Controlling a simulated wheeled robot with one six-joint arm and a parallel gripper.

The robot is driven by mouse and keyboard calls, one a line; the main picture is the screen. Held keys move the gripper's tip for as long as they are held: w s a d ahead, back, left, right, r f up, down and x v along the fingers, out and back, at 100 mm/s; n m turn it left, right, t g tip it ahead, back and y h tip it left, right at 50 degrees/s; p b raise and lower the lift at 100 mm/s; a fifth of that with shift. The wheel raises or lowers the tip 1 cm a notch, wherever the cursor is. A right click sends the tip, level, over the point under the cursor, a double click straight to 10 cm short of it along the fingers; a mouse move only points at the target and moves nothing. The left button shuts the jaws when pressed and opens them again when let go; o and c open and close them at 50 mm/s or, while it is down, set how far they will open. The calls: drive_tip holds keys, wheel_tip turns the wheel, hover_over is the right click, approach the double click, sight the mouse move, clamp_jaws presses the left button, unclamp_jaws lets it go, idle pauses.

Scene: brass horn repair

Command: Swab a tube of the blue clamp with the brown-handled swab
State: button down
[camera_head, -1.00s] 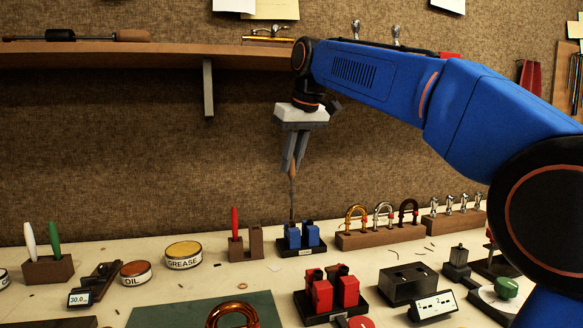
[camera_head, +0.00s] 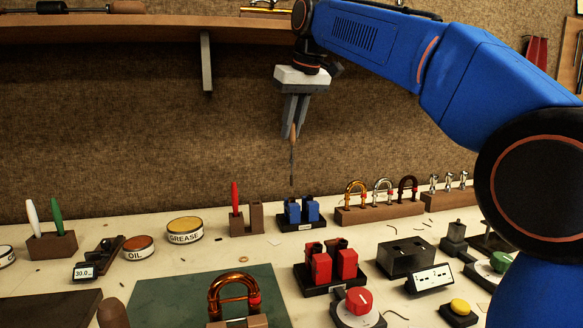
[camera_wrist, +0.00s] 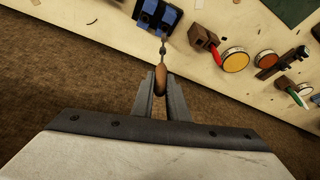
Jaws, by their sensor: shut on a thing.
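My gripper (camera_head: 293,132) points down, shut on the brown handle of the swab (camera_head: 292,160). The swab hangs upright, its thin dark shaft and tip above the blue clamp (camera_head: 301,211). A gap shows between the tip and the clamp in the head view. The clamp has two blue blocks with tubes on a black base on the bench. In the wrist view, my gripper (camera_wrist: 160,88) holds the swab (camera_wrist: 161,76), and its shaft points toward the blue clamp (camera_wrist: 155,13). Whether the tip lines up with either tube I cannot tell.
A brown holder with a red-handled tool (camera_head: 236,212) stands just left of the clamp. A wooden rack with bent tubes (camera_head: 380,211) is to its right. A red clamp (camera_head: 331,267) stands in front. A shelf (camera_head: 130,30) runs along the wall at upper left.

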drive_tip(key=d, duration=0.1)
drive_tip(key=d+r, duration=0.1)
drive_tip(key=d, duration=0.1)
drive_tip(key=w+d, duration=0.1)
drive_tip(key=d, duration=0.1)
drive_tip(key=shift+r, duration=0.35)
drive_tip(key=shift+f, duration=0.15)
drive_tip(key=shift+f, duration=2)
drive_tip(key=shift+f, duration=2.95)
drive_tip(key=shift+r, duration=0.15)
